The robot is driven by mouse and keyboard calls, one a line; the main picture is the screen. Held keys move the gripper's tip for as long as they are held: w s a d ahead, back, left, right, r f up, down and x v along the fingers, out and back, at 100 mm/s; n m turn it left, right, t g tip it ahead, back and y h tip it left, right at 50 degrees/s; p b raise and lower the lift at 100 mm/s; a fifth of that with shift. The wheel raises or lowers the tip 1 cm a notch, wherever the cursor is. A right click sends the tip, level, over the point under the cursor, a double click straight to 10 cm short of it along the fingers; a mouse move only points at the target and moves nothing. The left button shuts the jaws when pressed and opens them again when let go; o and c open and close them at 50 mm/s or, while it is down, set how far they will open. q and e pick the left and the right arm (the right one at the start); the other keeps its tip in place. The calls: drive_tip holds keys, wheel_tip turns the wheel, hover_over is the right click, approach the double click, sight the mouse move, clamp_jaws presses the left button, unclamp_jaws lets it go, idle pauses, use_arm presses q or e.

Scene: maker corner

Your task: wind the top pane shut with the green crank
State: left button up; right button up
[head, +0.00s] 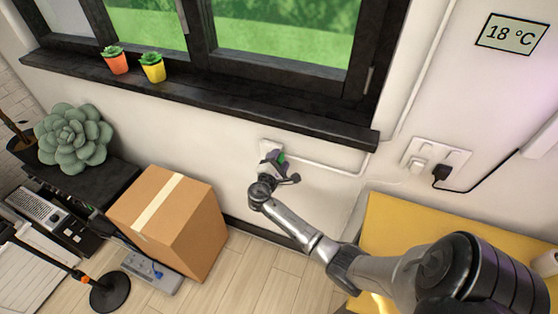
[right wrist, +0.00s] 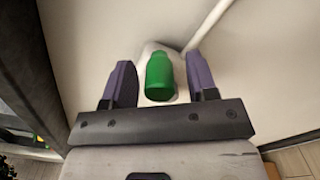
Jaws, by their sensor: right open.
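The green crank (right wrist: 160,78) shows in the right wrist view as a green knob in front of a white wall mount (right wrist: 158,50). My right gripper (right wrist: 159,82) is open, with one purple-grey finger on each side of the knob and a gap on both sides. My left gripper is not in view.
The dark sill (head: 200,95) with two small potted plants (head: 152,67) juts out above my right gripper. A cardboard box (head: 170,220) stands left of my right arm. A yellow surface (head: 400,225) and a wall socket (head: 436,158) with a plug are at the right.

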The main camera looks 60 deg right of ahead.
drive_tip(key=shift+c, duration=0.2)
clamp_jaws()
idle(0.3)
